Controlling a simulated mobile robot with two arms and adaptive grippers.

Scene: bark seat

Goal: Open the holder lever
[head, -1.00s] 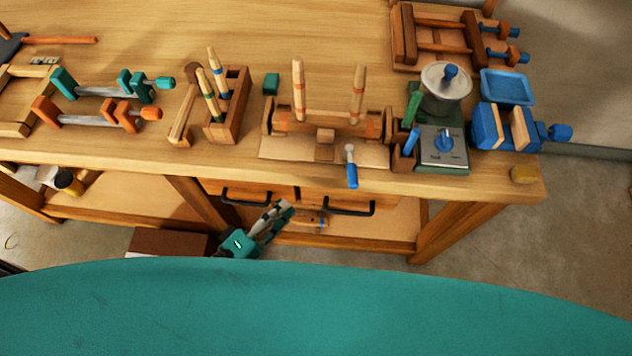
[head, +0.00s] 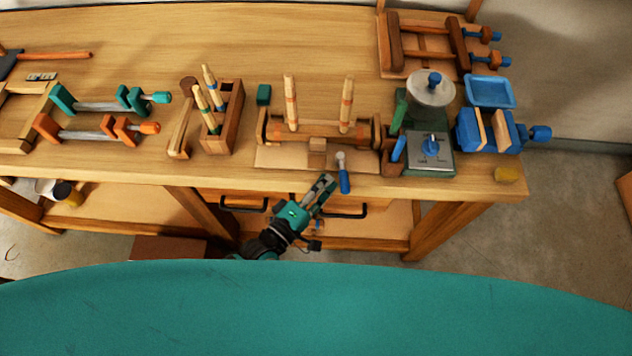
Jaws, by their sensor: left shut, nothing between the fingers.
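The wooden holder (head: 318,131) stands near the front edge of the workbench, with two upright wooden pegs (head: 291,103) rising from it. The lever (head: 344,180) has a blue grip and a pale metal upper end. It sits at the holder's front right, its blue grip pointing toward the bench's front edge. My left gripper (head: 325,186) is shut and empty, just left of the blue grip, at the bench's front edge. From this angle I cannot tell whether it touches the lever. My right gripper is not in view.
A green box with a dial (head: 431,152) and a round-topped device (head: 431,90) stand right of the lever. A blue vise (head: 487,131) is farther right. A wooden block with tools (head: 224,120) and clamps (head: 112,101) are at the left. Drawer handles (head: 243,205) project below the bench top.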

